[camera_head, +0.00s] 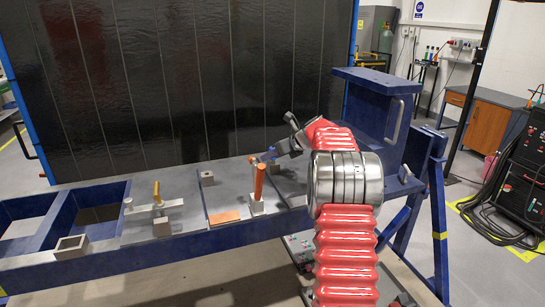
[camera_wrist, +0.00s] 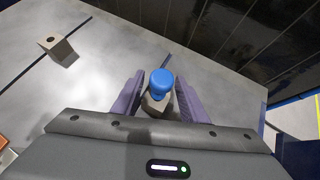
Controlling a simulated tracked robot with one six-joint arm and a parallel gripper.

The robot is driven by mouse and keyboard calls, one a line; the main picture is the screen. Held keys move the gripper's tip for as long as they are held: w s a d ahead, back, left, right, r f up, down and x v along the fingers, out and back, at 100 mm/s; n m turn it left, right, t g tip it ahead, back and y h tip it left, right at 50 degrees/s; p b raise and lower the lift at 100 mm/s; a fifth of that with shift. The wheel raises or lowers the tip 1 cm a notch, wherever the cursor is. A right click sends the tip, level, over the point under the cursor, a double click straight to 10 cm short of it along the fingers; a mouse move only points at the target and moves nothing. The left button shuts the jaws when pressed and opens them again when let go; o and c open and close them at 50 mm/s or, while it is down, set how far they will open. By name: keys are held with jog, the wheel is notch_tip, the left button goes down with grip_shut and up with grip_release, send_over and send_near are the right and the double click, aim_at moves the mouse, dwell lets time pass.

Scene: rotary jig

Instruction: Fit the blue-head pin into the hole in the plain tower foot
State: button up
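The blue-head pin (camera_wrist: 161,83) shows its round blue head between my gripper's (camera_wrist: 158,95) two purple-grey fingers in the wrist view. The fingers stand apart, with a gap on both sides of the head. A grey block (camera_wrist: 153,106) shows just below the head; the pin's shank is hidden. A plain grey tower foot (camera_wrist: 60,50) with a dark hole in its top stands on the plate at upper left. In the head view this foot (camera_head: 207,178) stands left of my gripper (camera_head: 264,159), which is low over the bench and small in view.
An orange post on a grey foot (camera_head: 256,208) stands close to my gripper in the head view. A dark panel (camera_head: 200,80) rises behind the bench.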

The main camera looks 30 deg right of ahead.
jog(key=shift+c, duration=0.3)
grip_shut()
notch_tip(320, 180, up, 10)
jog(key=shift+f, duration=0.25)
jog(key=shift+r, duration=0.25)
dwell(0.7)
